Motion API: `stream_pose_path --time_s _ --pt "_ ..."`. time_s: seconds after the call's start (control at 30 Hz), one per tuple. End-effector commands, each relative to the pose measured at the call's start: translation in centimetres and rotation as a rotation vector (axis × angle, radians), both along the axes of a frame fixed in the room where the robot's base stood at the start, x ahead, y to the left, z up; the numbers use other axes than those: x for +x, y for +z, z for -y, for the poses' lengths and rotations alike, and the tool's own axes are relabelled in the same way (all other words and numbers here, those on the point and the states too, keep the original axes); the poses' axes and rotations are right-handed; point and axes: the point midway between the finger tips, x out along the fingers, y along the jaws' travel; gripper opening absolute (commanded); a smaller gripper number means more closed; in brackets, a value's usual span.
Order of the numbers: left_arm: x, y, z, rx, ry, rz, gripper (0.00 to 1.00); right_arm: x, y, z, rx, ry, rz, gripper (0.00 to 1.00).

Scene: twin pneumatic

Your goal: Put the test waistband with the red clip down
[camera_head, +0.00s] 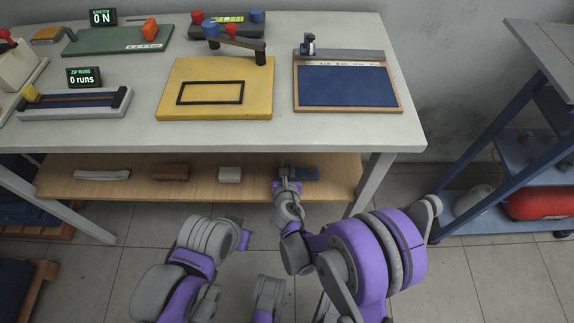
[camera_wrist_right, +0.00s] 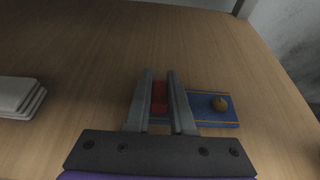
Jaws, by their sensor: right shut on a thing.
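The test waistband is a dark blue strip (camera_head: 305,172) at the right part of the wooden lower shelf (camera_head: 260,172). In the right wrist view, the blue waistband (camera_wrist_right: 232,115) has thin yellow edge lines and a round brown button. A red clip (camera_wrist_right: 159,92) shows between the fingers of my right gripper (camera_wrist_right: 159,75). My right gripper is shut on it, reaching in under the tabletop (camera_head: 288,170). The strip lies flat, on or just above the shelf; I cannot tell which. My left arm is at the lower middle, and its fingers are not clear.
On the shelf, a pale folded stack (camera_head: 229,174) lies left of the waistband, with a brown piece (camera_head: 169,173) and a grey piece (camera_head: 102,175) farther left. The tabletop (camera_head: 300,134) overhangs the shelf. A table leg (camera_head: 371,182) stands at right, with a blue cart beyond.

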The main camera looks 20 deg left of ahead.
Motion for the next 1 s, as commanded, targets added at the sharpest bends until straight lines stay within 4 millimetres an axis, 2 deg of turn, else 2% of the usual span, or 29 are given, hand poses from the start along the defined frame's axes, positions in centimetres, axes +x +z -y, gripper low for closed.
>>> stream_pose_path --time_s 0.1,0.13,0.27,0.67,0.77,1.0 --pt "0.1 -0.5 0.0 0.0 0.0 -0.001 0.5 0.0 -0.5 0.0 0.0 0.0 0.0 0.0" --pt "0.1 -0.4 0.0 0.0 0.0 -0.001 0.5 0.0 -0.4 0.0 0.0 0.0 0.0 0.27" --pt "0.0 -0.3 0.0 0.0 0.0 -0.001 0.5 0.0 -0.3 0.0 0.0 0.0 0.0 0.5" --pt "0.0 0.3 0.0 0.0 0.0 0.001 0.5 -0.1 0.3 0.0 0.0 0.0 0.0 0.52" --pt "-0.1 0.4 0.0 0.0 0.0 0.001 0.5 -1.5 0.8 0.4 0.0 0.001 0.0 0.52" --pt "-0.2 1.2 0.0 0.0 0.0 0.003 0.5 -6.2 2.8 1.7 0.0 0.001 0.0 0.52"
